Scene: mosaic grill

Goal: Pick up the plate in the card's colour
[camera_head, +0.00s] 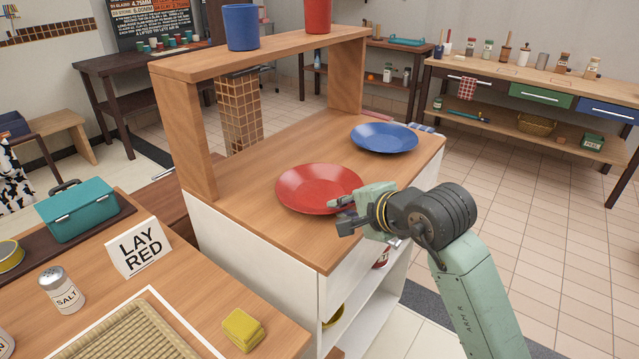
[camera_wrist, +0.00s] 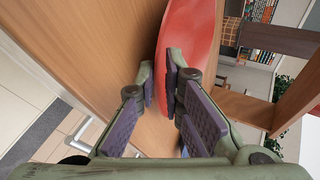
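The white card (camera_head: 140,246) reads "LAY RED" and stands on the left counter. The red plate (camera_head: 312,186) lies on the wooden top of the white unit, in front of the blue plate (camera_head: 384,137). My gripper (camera_head: 346,214) is at the red plate's near right rim. In the wrist view, my gripper's fingertips (camera_wrist: 161,78) stand apart with a narrow gap, and the red plate (camera_wrist: 190,28) shows behind and between them. Whether the fingers touch the rim is not clear. The blue plate is apart from my gripper.
A wooden shelf (camera_head: 265,52) bridges the unit, with a blue cup (camera_head: 241,27) and a red cup (camera_head: 317,14) on it. The left counter holds a salt shaker (camera_head: 62,289), a yellow sponge (camera_head: 243,329) and a teal box (camera_head: 77,210). The floor to the right is open.

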